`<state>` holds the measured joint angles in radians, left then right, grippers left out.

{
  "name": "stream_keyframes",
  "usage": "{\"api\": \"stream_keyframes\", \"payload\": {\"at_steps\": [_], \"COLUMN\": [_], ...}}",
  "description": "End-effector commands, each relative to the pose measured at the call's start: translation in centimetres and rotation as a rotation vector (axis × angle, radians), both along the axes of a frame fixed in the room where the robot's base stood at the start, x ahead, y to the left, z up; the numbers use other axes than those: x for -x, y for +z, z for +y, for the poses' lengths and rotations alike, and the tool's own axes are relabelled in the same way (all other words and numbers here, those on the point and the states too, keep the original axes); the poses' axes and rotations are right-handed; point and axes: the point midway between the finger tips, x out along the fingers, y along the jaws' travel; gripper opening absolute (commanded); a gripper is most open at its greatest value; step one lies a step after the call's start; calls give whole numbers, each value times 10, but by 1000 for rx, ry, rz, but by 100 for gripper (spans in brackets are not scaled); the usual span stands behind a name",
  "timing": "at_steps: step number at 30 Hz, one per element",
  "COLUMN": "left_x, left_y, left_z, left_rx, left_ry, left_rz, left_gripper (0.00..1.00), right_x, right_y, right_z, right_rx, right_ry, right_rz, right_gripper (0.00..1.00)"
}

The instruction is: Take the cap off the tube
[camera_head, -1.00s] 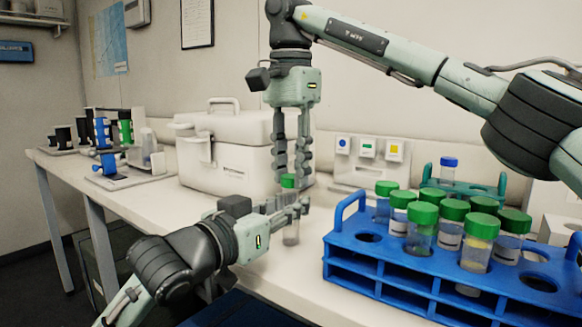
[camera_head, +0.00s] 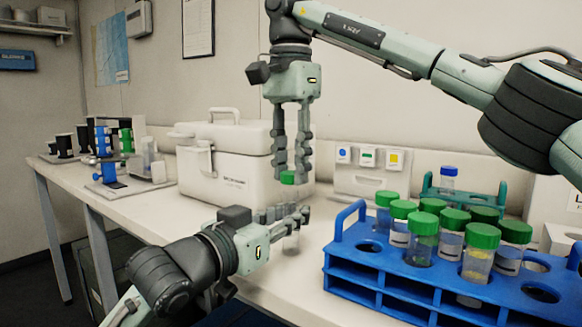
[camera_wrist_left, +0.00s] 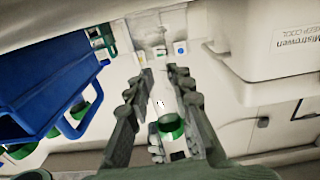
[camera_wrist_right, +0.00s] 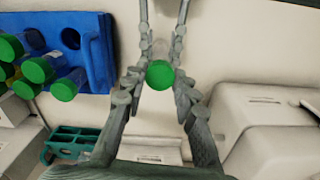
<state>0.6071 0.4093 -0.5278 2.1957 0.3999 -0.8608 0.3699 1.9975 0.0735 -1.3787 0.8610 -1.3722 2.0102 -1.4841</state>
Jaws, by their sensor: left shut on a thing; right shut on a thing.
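The tube (camera_head: 291,244) is clear and upright in my left gripper (camera_head: 293,217), which is shut around it low over the white bench. Its lower end shows below the fingers; it also shows between the fingers in the left wrist view (camera_wrist_left: 164,102). My right gripper (camera_head: 292,178) points down from above and is shut on the green cap (camera_head: 288,178). The cap shows between its fingertips in the right wrist view (camera_wrist_right: 160,75). In the head view a gap shows between the cap and the left fingers, and the cap appears apart from the tube, directly above it.
A blue rack (camera_head: 340,262) with several green-capped tubes stands at the right. A teal rack (camera_head: 432,191) with a blue-capped tube is behind it. A white cool box (camera_head: 225,170) stands behind the grippers. The bench to the left front is clear.

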Motion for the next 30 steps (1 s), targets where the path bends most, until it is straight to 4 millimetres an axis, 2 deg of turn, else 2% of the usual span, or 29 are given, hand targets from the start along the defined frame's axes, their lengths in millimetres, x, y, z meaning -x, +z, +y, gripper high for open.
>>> {"api": "stream_keyframes", "payload": {"at_steps": [6,15,24,25,30], "left_x": [0,0,0,0,0], "left_y": [0,0,0,0,0], "left_z": [0,0,0,0,0], "left_rx": [-1,-1,-1,-1,0], "left_ry": [0,0,0,0,0], "left_rz": [1,1,1,1,0], "left_gripper": [0,0,0,24,45], "right_x": [0,0,0,0,0], "right_y": [2,36,40,40,40], "right_z": [0,0,0,0,0], "right_rx": [1,2,-1,-1,-1], "right_ry": [-1,-3,0,0,0], "right_rz": [-1,-2,-1,-1,-1], "right_gripper": [0,0,0,0,0]}}
